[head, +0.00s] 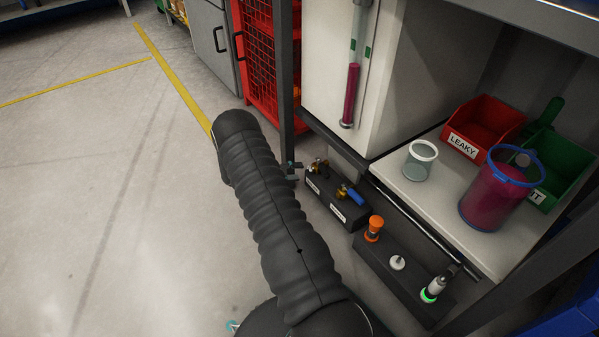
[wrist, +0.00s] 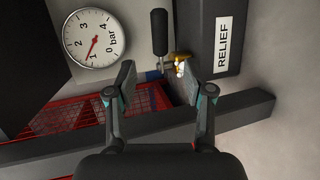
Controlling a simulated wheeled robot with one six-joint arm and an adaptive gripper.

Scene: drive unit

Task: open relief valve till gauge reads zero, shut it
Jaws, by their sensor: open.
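In the wrist view, a white round gauge (wrist: 94,38) marked in bar has its red needle near the 1 mark. A dark block with a RELIEF label (wrist: 224,43) is at upper right. A small brass valve (wrist: 181,60) sits at the block's left edge, ahead of my gripper. My gripper (wrist: 158,88) is open, its two fingers apart with nothing between them. In the head view, my arm hides most of the gripper (head: 293,170), which is close to the brass valve (head: 319,165) at the left end of the labelled valve block (head: 333,205). Contact cannot be told.
A second brass valve with a blue handle (head: 355,196) is on the same block. A panel with an orange knob (head: 374,226), a shelf with a magenta pail (head: 492,200), and a red mesh cage (head: 259,70) are nearby.

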